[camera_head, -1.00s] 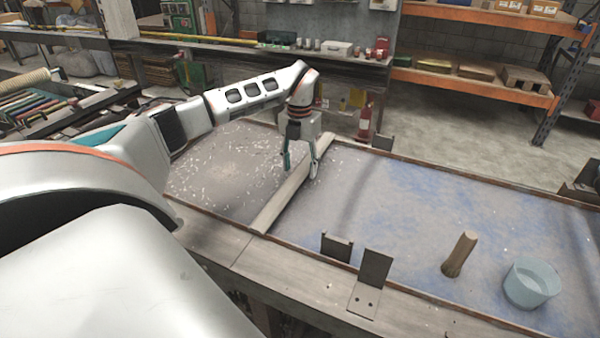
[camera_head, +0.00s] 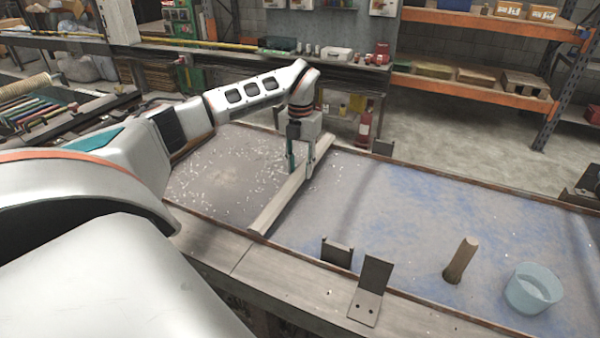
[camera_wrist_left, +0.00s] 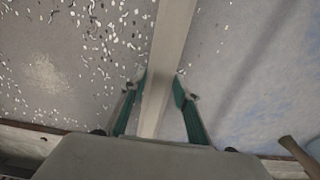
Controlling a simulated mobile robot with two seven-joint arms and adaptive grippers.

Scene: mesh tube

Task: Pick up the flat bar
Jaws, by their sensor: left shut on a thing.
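The flat bar (camera_head: 277,211) is a long pale strip lying across the bench top from the front edge toward the back edge. My left gripper (camera_head: 300,172) points down over it and is shut on it, one finger on each side, a little beyond the middle of its length. In the left wrist view the bar (camera_wrist_left: 172,35) runs up the picture between the two green fingers (camera_wrist_left: 162,88), which press against its sides. Part of the bar is hidden by the fingers. My right gripper is not in view.
Metal brackets (camera_head: 372,288) sit along the front edge. Pale scraps (camera_head: 222,175) litter the bench left of the bar. The bluish middle surface (camera_head: 420,215) is clear.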

